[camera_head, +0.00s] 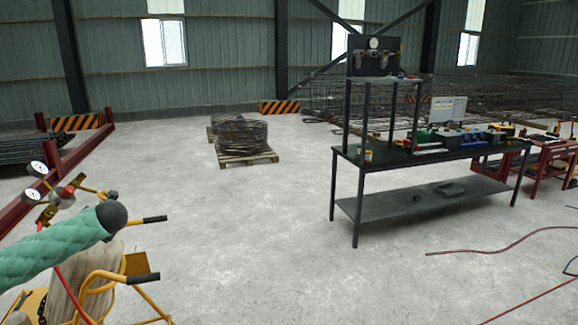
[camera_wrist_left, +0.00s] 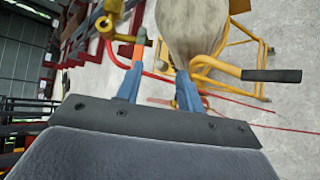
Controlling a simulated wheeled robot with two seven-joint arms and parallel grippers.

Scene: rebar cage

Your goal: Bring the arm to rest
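My left gripper (camera_wrist_left: 158,80) shows its two blue fingers in the left wrist view. They stand apart, with no object clearly held between them. Beyond them are a pale gas cylinder (camera_wrist_left: 190,30) and its yellow cart (camera_wrist_left: 225,68); a red hose passes behind the fingers. In the head view my left arm, in a green sleeve with a dark rounded end, comes in from the left in front of the cylinder (camera_head: 75,290). The gripper fingers cannot be made out there. My right gripper is in neither view.
The yellow cart (camera_head: 137,264) has black handle grips; gauges (camera_head: 38,169) sit above the cylinder. A black workbench (camera_head: 425,165) with tools stands right of centre. A wrapped pallet load (camera_head: 242,138) stands farther back. Red hoses (camera_head: 490,250) lie at right. The middle floor is clear.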

